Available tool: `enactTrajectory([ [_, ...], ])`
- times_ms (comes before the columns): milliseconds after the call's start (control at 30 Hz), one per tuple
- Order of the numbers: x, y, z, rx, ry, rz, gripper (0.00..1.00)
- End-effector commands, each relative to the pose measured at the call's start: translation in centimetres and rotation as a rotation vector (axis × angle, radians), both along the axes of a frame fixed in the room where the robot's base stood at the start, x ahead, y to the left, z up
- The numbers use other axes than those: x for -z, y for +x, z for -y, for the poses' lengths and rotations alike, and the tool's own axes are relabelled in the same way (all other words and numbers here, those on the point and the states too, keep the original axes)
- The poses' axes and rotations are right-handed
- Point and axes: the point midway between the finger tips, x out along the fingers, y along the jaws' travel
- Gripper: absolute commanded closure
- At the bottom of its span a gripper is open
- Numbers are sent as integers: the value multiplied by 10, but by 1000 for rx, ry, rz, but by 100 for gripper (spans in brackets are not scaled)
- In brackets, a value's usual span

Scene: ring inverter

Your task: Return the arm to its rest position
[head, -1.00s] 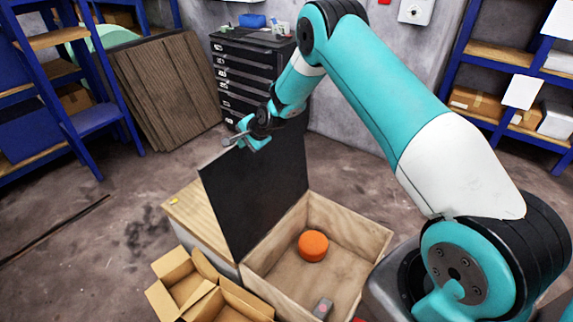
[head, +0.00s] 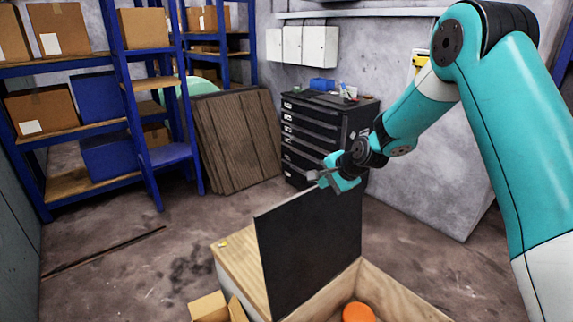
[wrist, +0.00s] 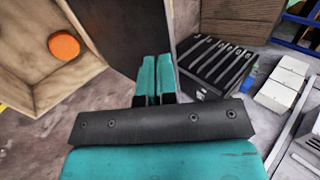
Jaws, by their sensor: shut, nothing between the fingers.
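My gripper (head: 322,178) is in the head view at the end of my teal arm, just above the top edge of the black upright panel (head: 310,245). I cannot tell whether it touches the panel. In the wrist view the teal fingers of my gripper (wrist: 156,78) are together, with nothing between them. My arm reaches in from the right, bent at a high elbow.
A wooden box (head: 395,295) beside the panel holds an orange round thing (head: 357,312), also in the wrist view (wrist: 64,45). A black drawer cabinet (head: 320,130) stands behind. Blue shelves (head: 150,120) stand at left. Open floor (head: 130,265) lies front left.

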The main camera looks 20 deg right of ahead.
Motion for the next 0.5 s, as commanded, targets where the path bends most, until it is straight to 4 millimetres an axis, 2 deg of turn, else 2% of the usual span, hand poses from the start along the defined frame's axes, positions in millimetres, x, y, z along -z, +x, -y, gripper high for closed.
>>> enactTrajectory([
  [133, -9, -6, -10, -41, -15, -2, 100],
  [267, -42, -39, -48, -226, -91, -9, 100],
  [367, -78, -90, -90, -473, -185, -13, 100],
  [467, -108, -158, -125, -754, -284, -8, 100],
  [500, -117, -186, -136, -869, -321, -2, 100],
])
